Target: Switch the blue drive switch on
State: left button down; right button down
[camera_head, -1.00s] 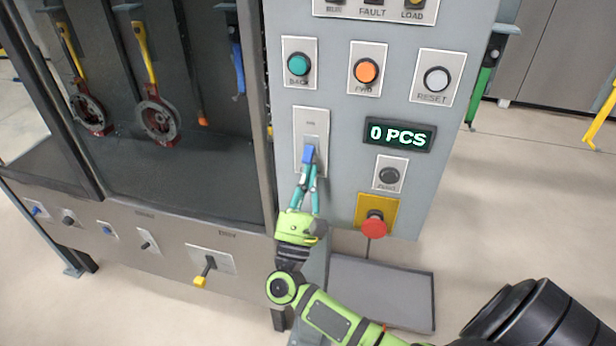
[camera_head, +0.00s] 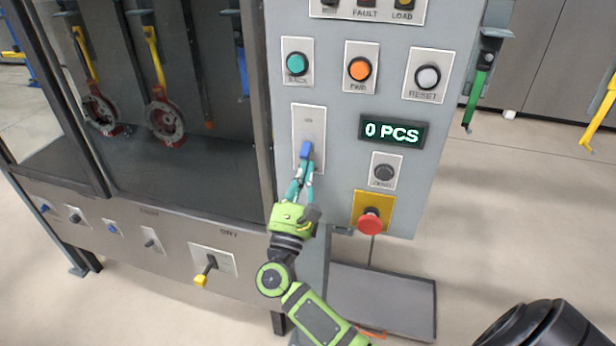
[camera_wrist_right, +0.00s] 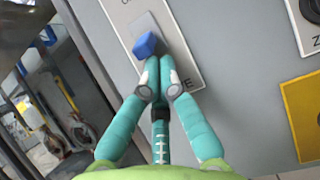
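The blue drive switch (camera_head: 306,150) is a small blue lever on a pale upright plate (camera_head: 309,116) on the grey control panel. It also shows in the right wrist view (camera_wrist_right: 148,44), just beyond my fingertips. The lever sits below the plate's upper label. My right gripper (camera_head: 303,166) is directly below the lever, teal fingers pointing up at it. In the right wrist view the fingertips (camera_wrist_right: 158,74) are together, with the lever at their ends and not seen between them. I cannot tell whether they touch it. My left gripper is not in view.
Green (camera_head: 297,63), orange (camera_head: 361,69) and white (camera_head: 428,76) buttons are above. A display (camera_head: 392,132) reads 0 PCS. A red mushroom button (camera_head: 370,221) on a yellow plate is at lower right. A yellow-tipped lever (camera_head: 201,280) is on the lower left panel.

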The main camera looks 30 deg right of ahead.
jog(key=shift+s+a+r, duration=0.25)
jog(key=shift+a+r, duration=0.05)
jog(key=shift+r, duration=0.3)
jog(key=shift+s+a+r+g+y, duration=0.15)
jog(key=shift+r+g+y, duration=0.25)
jog(key=shift+g+y, duration=0.15)
jog(key=shift+a+r, duration=0.1)
jog(key=shift+a, duration=0.05)
jog(key=v, duration=1.2)
jog(key=shift+t, duration=0.25)
